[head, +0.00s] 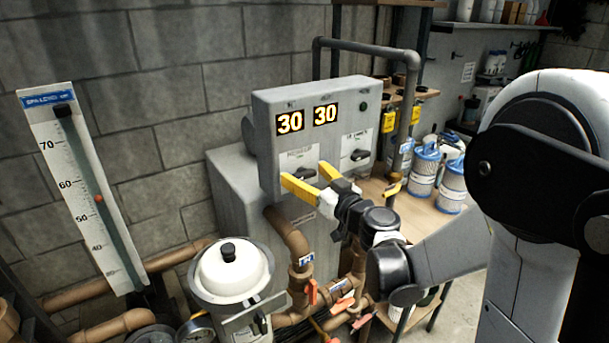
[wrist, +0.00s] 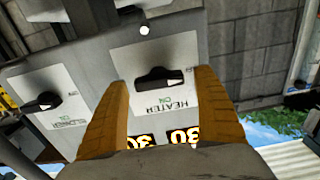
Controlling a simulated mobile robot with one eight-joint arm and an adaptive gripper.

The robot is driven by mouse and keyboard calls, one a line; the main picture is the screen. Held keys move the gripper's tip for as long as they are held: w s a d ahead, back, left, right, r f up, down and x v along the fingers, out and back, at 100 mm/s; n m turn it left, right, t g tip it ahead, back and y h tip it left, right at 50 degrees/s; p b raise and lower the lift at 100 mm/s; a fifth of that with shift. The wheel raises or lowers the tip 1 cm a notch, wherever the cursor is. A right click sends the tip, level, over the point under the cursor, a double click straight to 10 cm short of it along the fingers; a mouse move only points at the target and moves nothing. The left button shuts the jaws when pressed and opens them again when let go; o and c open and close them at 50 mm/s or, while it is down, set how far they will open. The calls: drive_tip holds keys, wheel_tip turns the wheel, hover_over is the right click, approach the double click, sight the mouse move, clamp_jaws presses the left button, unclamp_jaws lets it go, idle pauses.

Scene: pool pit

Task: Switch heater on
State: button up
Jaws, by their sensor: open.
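The heater knob (wrist: 160,80) is black, on a pale plate marked HEATER in the wrist view. Its bar lies roughly across that picture; a green ON mark shows on the lettering side. My gripper (head: 305,181) is open, its two yellow fingers on either side of this knob. In the wrist view the fingers (wrist: 161,88) flank it with a gap on both sides, and nothing is held. In the head view the knob (head: 305,174) sits on the left plate of the grey control box (head: 267,125). Contact with the panel cannot be told.
A second black knob (head: 358,155) is on the right plate, also in the wrist view (wrist: 43,102). Two displays (head: 307,118) read 30.

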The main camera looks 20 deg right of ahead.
drive_tip(key=shift+w, duration=0.2)
drive_tip(key=c, duration=1.2)
